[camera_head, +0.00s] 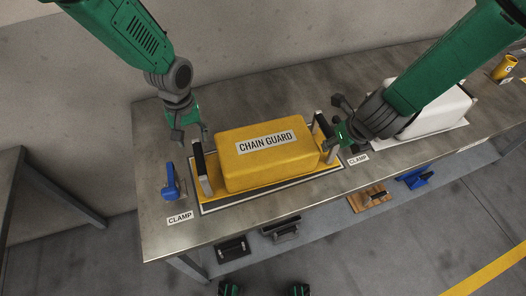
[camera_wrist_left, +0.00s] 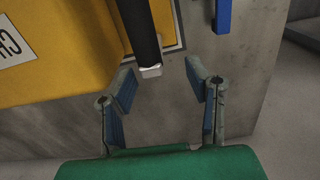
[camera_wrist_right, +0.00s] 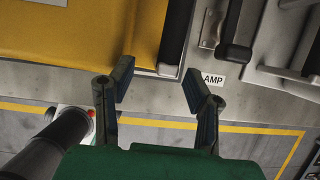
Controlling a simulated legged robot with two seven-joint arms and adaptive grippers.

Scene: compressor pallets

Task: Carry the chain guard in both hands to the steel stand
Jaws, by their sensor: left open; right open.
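The yellow chain guard (camera_head: 262,165) sits on the grey workbench, with an upright handle at each end. My left gripper (camera_head: 191,138) is open just beside the left handle (camera_head: 199,160). In the left wrist view the dark handle (camera_wrist_left: 143,35) reaches down to near the gap between the open fingers (camera_wrist_left: 160,90), not gripped. My right gripper (camera_head: 335,138) is open close to the right handle (camera_head: 321,124). In the right wrist view that handle (camera_wrist_right: 175,38) lies ahead of the open fingers (camera_wrist_right: 158,83). A grey metal stand (camera_head: 12,170) shows partly at the left edge.
A blue clamp (camera_head: 171,185) stands left of the guard, by a CLAMP label (camera_head: 180,217). A white cover (camera_head: 435,108) sits to the right behind my right arm. Smaller parts lie on a lower shelf in front. Floor shows between bench and stand.

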